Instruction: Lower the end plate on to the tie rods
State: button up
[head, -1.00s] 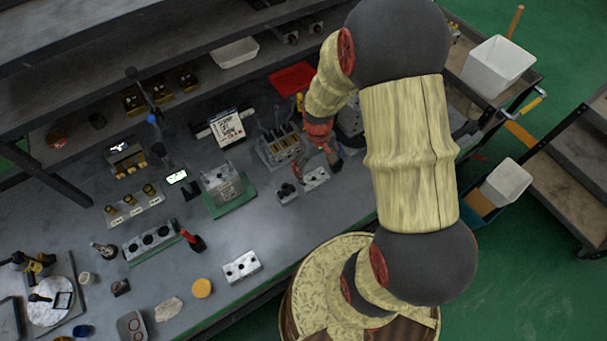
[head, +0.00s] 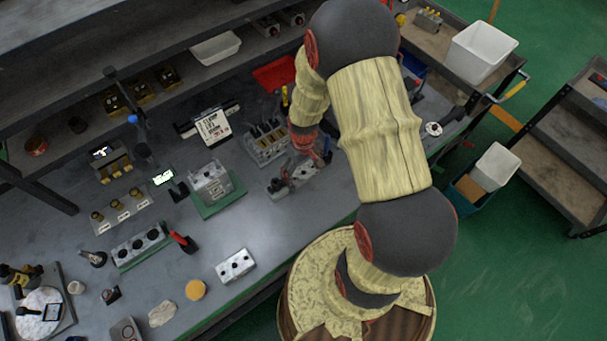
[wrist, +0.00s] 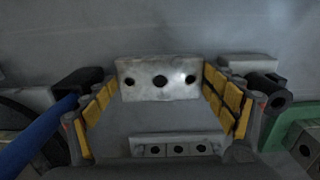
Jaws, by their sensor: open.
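My gripper (head: 292,178) is open, low over the bench right of the middle. In the wrist view my gripper (wrist: 160,92) has its yellow-padded fingers either side of a silver plate (wrist: 160,78) with three holes; a gap shows at each side. I take this as the end plate; in the head view the plate (head: 305,172) is partly hidden by my gripper. A grey valve block (head: 211,182) sits on a green base (head: 218,203) to the left. I cannot make out the tie rods clearly.
A block with several upright pieces (head: 265,143) stands just behind my gripper. Another holed silver block (head: 235,265) lies at the front edge. A red-handled tool (head: 184,241) and a yellow disc (head: 195,290) lie to the left. Bare bench lies between.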

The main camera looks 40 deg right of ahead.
jog(key=c, duration=0.4)
jog(key=shift+r, duration=0.1)
jog(key=c, duration=0.6)
jog(key=shift+c, duration=0.3)
